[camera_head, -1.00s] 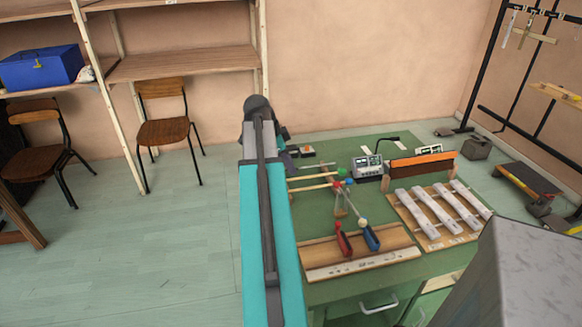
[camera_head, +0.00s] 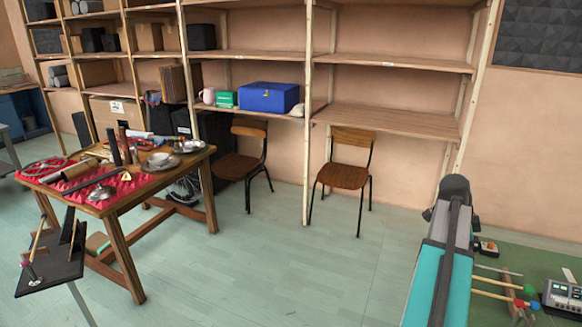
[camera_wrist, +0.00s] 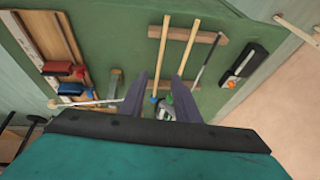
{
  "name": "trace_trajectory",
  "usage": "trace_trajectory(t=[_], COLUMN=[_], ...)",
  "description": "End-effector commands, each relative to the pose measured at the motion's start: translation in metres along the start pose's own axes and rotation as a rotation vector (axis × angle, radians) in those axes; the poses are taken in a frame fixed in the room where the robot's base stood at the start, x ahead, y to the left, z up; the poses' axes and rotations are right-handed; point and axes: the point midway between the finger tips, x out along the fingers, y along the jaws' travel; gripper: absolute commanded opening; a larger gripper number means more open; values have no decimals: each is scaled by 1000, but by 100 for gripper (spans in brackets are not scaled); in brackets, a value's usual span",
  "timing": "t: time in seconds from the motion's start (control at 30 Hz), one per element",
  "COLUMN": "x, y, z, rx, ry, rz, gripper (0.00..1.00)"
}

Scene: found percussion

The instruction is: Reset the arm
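My arm (camera_head: 440,255) stands at the right of the head view, raised in front of the green bench top (camera_head: 560,255). My gripper (camera_wrist: 160,77) shows in the wrist view with two dark fingers apart and nothing between them. It is above the bench, with two wooden-handled mallets (camera_wrist: 185,50) lying below and beyond the fingertips. The fingertips are hidden in the head view.
A wooden table (camera_head: 135,215) with a red cloth and metal items stands at the left, beside a small black stand (camera_head: 50,268). Two chairs (camera_head: 345,176) stand before shelves holding a blue box (camera_head: 268,97). The middle floor is clear.

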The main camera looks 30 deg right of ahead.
Motion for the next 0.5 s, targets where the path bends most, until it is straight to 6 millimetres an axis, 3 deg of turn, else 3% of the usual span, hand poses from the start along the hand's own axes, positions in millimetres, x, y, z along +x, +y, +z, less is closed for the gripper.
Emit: trace_trajectory(t=[0.17,0.27,0.5], x=[-5,-2,22], y=[-4,-5,10], z=[22,51,147], rx=[-33,-76,-224], ry=[-5,-11,-26], rz=[-9,-5,35], gripper=[29,29,29])
